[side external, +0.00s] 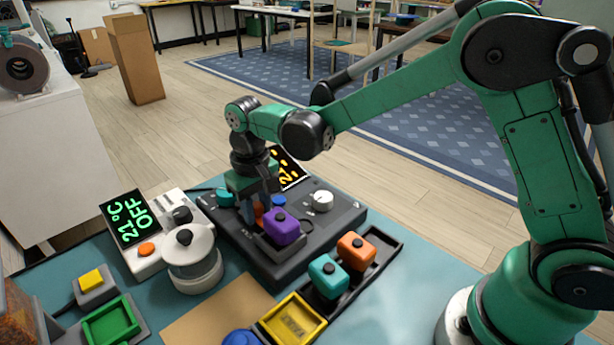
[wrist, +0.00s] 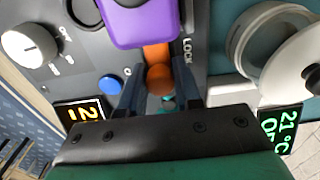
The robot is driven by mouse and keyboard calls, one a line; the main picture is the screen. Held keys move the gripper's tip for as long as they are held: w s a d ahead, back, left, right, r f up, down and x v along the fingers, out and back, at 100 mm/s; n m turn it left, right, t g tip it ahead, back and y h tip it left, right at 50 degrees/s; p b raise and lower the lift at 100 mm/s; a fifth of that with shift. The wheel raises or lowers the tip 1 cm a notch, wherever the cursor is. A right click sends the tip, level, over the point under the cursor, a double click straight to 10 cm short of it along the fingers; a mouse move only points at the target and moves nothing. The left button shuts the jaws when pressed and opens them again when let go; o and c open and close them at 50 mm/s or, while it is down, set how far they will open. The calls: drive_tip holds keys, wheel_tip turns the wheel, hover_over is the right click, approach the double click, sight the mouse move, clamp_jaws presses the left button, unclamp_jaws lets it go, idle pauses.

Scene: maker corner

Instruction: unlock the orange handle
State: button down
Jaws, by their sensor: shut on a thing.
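The orange handle (wrist: 158,78) is on the dark control panel (side external: 340,212), beside a "LOCK" label in the wrist view. My gripper (wrist: 158,88) is shut on it, with one dark finger on each side. In the side external view only a bit of the orange handle (side external: 258,212) shows between the fingers of my gripper (side external: 261,205), which points down at the panel. A purple block (side external: 282,228) sits right by the handle and partly covers it in the wrist view.
The panel also has a white knob (side external: 320,201), a blue button (wrist: 110,84) and an amber display (side external: 288,168). A white lidded pot (side external: 194,262) and a green "21°C OFF" display (side external: 131,219) stand left. A black tray (side external: 386,247) with teal and orange blocks lies in front.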

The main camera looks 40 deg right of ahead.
drive_tip(key=shift+w, duration=1.15)
drive_tip(key=c, duration=0.8)
unclamp_jaws()
wheel_tip(320, 180, up, 7)
